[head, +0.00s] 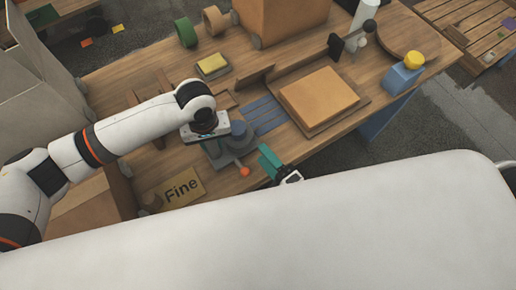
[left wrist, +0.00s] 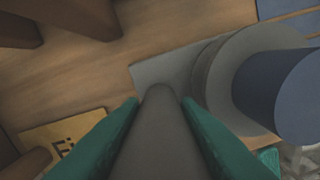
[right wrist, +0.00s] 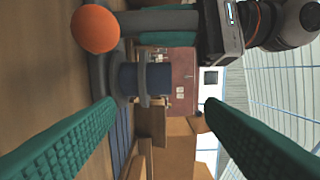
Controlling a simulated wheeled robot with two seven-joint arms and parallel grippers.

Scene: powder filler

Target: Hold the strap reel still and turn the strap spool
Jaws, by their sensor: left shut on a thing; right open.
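The strap reel (head: 219,157) stands on the bench with a grey base, which also shows in the left wrist view (left wrist: 165,72). The blue strap spool (head: 238,130) sits upright on a grey disc, beside a grey post (left wrist: 160,125). My left gripper (head: 205,135) is shut on that post, its teal fingers on either side. An orange ball knob (head: 244,171) is at the reel's front; it is large in the right wrist view (right wrist: 95,28). My right gripper (head: 268,160) is open and empty, right of the knob, with the spool (right wrist: 143,78) ahead between its fingers.
Blue strips (head: 264,115) lie flat right of the spool. A cardboard piece (head: 318,97) on a tray lies further right. A "Fine" sign (head: 182,189) is at the front left. A white surface fills the foreground.

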